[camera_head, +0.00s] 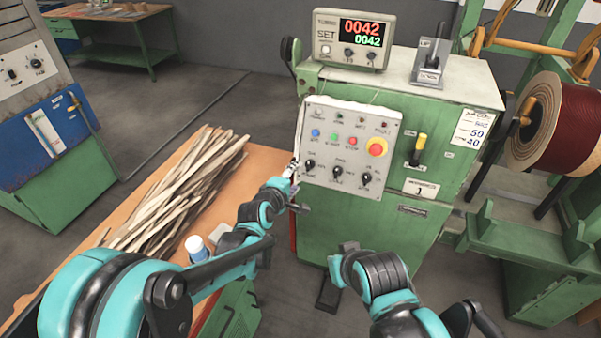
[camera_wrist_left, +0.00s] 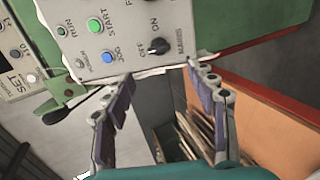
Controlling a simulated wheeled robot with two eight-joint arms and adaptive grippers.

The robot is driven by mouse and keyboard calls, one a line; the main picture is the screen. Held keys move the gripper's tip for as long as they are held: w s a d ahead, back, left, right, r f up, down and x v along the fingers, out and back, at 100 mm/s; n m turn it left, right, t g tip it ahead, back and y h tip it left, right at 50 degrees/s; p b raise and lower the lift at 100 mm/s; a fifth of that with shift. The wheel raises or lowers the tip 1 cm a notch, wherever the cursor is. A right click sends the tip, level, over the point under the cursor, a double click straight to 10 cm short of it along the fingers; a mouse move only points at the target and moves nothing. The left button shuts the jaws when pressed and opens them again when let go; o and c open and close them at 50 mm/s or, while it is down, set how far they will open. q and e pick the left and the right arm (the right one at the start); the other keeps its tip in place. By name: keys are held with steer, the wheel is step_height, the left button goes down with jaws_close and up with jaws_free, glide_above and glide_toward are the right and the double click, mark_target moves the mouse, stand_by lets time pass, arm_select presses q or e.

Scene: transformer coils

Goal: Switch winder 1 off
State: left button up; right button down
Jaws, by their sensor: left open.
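Winder 1 is the green cabinet (camera_head: 365,229) marked with a 1, with a pale grey control panel (camera_head: 330,187) on its sloped front. A black rotary switch (camera_head: 309,165) sits at the panel's lower left. In the left wrist view this switch (camera_wrist_left: 157,46) shows beside an ON mark; its exact setting is hard to tell. My left gripper (camera_head: 294,172) is at the panel's left edge, close to the switch. In the left wrist view its fingers (camera_wrist_left: 148,82) are apart and empty, with the switch beyond the gap.
The panel also bears a red emergency button (camera_head: 376,147), coloured push-buttons and two more knobs. A yellow-handled lever (camera_head: 419,149) is to the right. A counter box (camera_head: 353,40) stands on top. A bench (camera_head: 262,170) with wooden strips (camera_head: 175,190) is at left.

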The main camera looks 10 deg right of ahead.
arm_select(q)
steer(key=v, duration=0.2)
steer(key=shift+s+a+r, duration=0.1)
steer(key=shift+s+r, duration=0.05)
steer(key=shift+s, duration=0.05)
steer(key=shift+a, duration=0.1)
steer(key=s+a+r+m+y, duration=0.25)
steer(key=s+a, duration=0.25)
steer(key=a, duration=0.5)
steer(key=s+a+f+m+g+y, duration=0.1)
steer(key=s+a+m, duration=0.3)
steer(key=s+a, duration=0.6)
steer(key=s+a+f+m+g+y, duration=0.2)
steer(key=s+a+m+g+y, duration=0.1)
steer(key=s+a, duration=0.8)
steer(key=shift+s+m+y, duration=0.45)
steer(key=shift+m+y, duration=0.2)
steer(key=shift+m, duration=0.2)
steer(key=shift+f, duration=0.1)
